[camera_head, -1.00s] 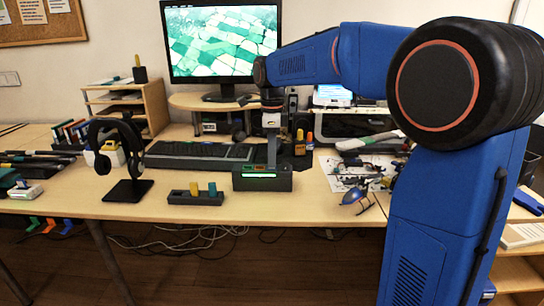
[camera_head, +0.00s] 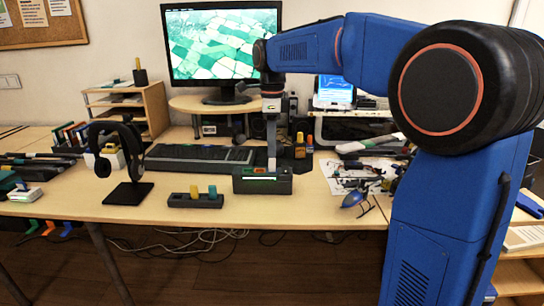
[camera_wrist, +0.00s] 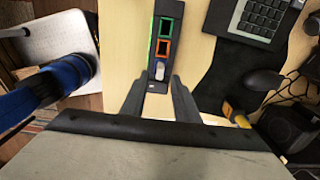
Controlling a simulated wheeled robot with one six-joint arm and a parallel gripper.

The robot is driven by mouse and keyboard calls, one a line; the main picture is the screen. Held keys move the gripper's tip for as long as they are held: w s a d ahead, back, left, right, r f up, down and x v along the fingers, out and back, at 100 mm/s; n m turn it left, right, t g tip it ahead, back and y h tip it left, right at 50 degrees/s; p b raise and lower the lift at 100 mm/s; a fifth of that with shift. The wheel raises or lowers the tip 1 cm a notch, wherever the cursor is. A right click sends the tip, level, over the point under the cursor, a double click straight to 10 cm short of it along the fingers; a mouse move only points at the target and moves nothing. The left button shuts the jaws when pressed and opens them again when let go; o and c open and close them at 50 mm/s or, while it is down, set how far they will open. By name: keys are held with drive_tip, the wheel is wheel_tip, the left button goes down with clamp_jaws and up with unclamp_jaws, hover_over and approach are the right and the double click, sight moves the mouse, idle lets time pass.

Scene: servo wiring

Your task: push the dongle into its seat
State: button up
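The dark dock (camera_head: 250,185) lies on the desk, with a green strip along its front. In the wrist view the dock (camera_wrist: 174,10) shows a green-rimmed opening (camera_wrist: 166,27) and an orange-rimmed opening (camera_wrist: 163,48). A small pale grey dongle (camera_wrist: 159,70) stands at the dock beyond the orange opening, nearest my fingers; how deep it sits cannot be told. My gripper (camera_wrist: 158,80) is open, its two fingers apart with nothing between the tips but the view of the dock and dongle. In the head view my gripper (camera_head: 272,164) points down just over the dock.
A dark holder (camera_head: 180,202) with a yellow and a teal piece stands left of the dock. A headphone stand (camera_head: 128,193) is farther left. A keyboard (camera_head: 200,158) lies behind. Bottles (camera_head: 304,145) and loose parts (camera_head: 360,180) lie to the right.

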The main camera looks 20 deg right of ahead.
wheel_tip(320, 180, up, 7)
idle(0.3)
drive_tip(key=s+d+f+n+t, duration=0.1)
drive_tip(key=s+d+f+n, duration=0.1)
drive_tip(key=s+f+n, duration=0.5)
drive_tip(key=s+d+f+n+t, duration=0.2)
drive_tip(key=s+f+n, duration=0.5)
drive_tip(key=s, duration=0.8)
drive_tip(key=s+d+f+n+t, duration=0.1)
drive_tip(key=s+d+f+n, duration=0.2)
drive_tip(key=s+f+n, duration=0.4)
drive_tip(key=s, duration=0.4)
drive_tip(key=shift+s+f+n+t, duration=0.2)
drive_tip(key=shift+f+n+t, duration=0.1)
drive_tip(key=shift+f+t, duration=0.1)
drive_tip(key=shift+c, duration=0.3)
clamp_jaws()
